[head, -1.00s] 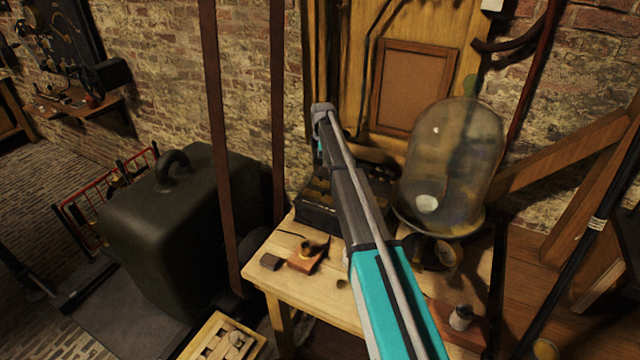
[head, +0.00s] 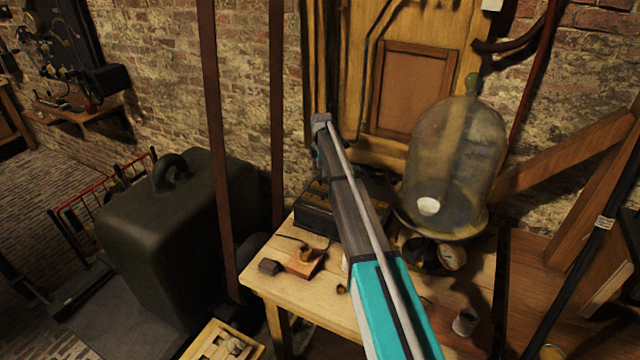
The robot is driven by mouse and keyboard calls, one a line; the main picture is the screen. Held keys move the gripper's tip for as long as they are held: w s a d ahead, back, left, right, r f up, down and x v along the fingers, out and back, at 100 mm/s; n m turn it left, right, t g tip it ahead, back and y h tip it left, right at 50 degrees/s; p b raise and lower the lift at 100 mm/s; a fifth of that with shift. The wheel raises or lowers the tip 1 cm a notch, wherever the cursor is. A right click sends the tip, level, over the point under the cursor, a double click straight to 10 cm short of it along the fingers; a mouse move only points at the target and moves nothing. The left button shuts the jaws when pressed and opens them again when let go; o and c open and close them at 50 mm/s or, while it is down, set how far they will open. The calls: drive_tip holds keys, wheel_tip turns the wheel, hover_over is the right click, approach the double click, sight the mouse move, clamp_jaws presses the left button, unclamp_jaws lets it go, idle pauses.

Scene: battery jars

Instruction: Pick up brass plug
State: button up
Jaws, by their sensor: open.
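A small dark brass-coloured piece (head: 341,289) lies on the wooden table (head: 290,280), left of my teal arm. It may be the brass plug, but it is too small to tell. A wooden block (head: 305,263) with a brass-toned fitting on top (head: 308,254) sits further back and left on the table. My arm crosses the table from the lower right up to a grey joint at the back. My gripper does not show; it is beyond or behind that joint.
A glass bell jar (head: 455,160) stands at the back right, with a round gauge (head: 452,258) below it. A dark battery box (head: 316,212) is behind the block. A small dark block (head: 269,267) and a pale cup (head: 464,322) are also on the table. A large dark case (head: 165,250) stands left.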

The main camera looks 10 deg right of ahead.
sight(320, 179)
drive_tip(key=shift+a+f+b, duration=0.15)
drive_tip(key=shift+f+b, duration=1.1)
drive_tip(key=shift+f, duration=0.05)
drive_tip(key=shift+a+f+b, duration=0.1)
drive_tip(key=shift+f+b, duration=1.1)
drive_tip(key=shift+f, duration=0.05)
clamp_jaws()
